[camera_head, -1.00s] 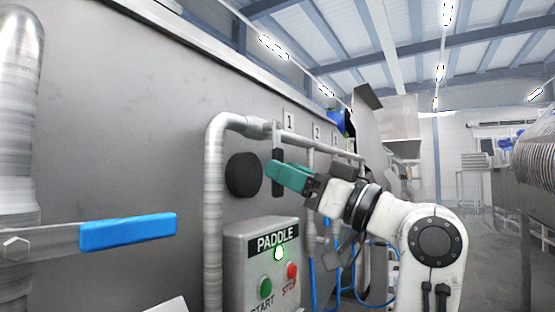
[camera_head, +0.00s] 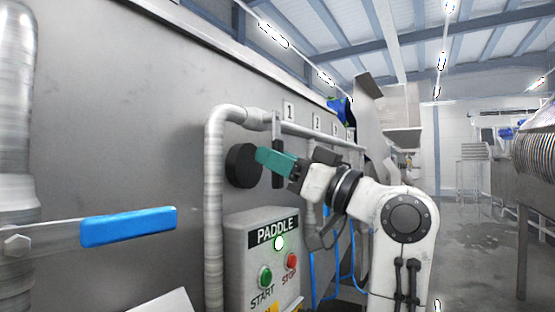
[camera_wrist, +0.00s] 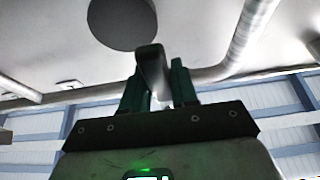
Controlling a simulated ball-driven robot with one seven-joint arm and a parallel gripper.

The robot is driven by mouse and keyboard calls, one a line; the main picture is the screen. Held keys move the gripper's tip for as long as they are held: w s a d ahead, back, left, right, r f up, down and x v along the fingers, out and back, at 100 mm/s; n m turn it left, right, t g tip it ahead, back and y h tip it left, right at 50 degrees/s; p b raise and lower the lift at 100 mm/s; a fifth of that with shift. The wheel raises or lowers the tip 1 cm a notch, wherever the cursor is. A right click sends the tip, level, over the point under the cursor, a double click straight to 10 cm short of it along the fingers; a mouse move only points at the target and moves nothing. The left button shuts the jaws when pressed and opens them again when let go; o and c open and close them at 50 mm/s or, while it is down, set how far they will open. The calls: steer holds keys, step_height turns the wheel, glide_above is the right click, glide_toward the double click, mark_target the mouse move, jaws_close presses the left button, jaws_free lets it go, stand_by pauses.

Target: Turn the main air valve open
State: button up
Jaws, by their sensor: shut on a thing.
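A dark vertical handle bar (camera_head: 278,130) hangs at the left end of the horizontal pipe, beside the number 1 tag. My gripper (camera_head: 266,158), with green fingers, crosses this bar in the head view. In the wrist view my gripper (camera_wrist: 160,85) has its fingers on either side of a dark grey bar (camera_wrist: 151,62), and is shut on it. A black round disc (camera_head: 241,166) sits on the steel wall just left of the fingertips. No label marks which valve is the main air valve.
A grey PADDLE box (camera_head: 235,240) with START and STOP buttons stands below my gripper. A bent grey pipe (camera_head: 213,200) runs down left of it. A blue lever (camera_head: 128,227) sticks out at lower left. Blue hoses (camera_head: 352,250) hang behind my arm.

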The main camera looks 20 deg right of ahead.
jaws_close()
steer(key=shift+d+f, duration=0.1)
steer(key=w+d+r+n+g+y+b, duration=0.3)
steer(key=n+g, duration=0.4)
steer(key=n, duration=0.9)
steer(key=shift+w+d+r+y, duration=0.25)
steer(key=shift+d+r+y, duration=0.1)
steer(key=shift+d, duration=0.5)
steer(key=shift+n, duration=0.3)
steer(key=o, duration=0.8)
jaws_free()
steer(key=shift+c, duration=0.2)
